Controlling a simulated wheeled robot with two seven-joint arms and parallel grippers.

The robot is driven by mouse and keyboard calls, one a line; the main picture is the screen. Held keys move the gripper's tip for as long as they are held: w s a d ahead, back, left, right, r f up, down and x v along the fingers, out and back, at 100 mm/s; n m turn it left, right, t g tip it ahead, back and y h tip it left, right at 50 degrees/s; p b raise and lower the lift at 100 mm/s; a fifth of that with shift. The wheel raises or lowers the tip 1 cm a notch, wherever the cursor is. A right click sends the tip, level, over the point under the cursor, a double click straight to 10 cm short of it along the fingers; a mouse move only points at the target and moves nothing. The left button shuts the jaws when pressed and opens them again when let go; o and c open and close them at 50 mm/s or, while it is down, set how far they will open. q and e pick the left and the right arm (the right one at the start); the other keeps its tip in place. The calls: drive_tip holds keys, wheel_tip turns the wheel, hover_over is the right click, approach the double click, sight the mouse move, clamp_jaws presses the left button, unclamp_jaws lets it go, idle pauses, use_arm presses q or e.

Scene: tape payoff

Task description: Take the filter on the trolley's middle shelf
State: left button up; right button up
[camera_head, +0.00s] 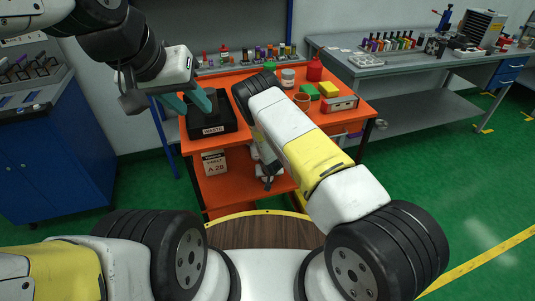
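The orange trolley (197,145) stands in front of me. Its lower visible orange shelf (228,190) holds a white box marked A 26 (215,162) on the left. I cannot make out a filter there; my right arm covers much of the shelf's right part. My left gripper (190,104) has teal fingers spread apart with nothing between them, above the black waste bin (211,124) on the trolley top. My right gripper (266,178) is low at the trolley front, to the right of the box, mostly hidden behind its own arm; its fingers are not clear.
The trolley top also holds a red can (314,70), a brown cup (302,101), a yellow block (329,89) and a red-grey device (340,104). A blue cabinet (60,150) stands left and a grey workbench (400,66) back right. Green floor is open at right.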

drive_tip(key=c, duration=1.5)
drive_tip(key=shift+c, duration=0.2)
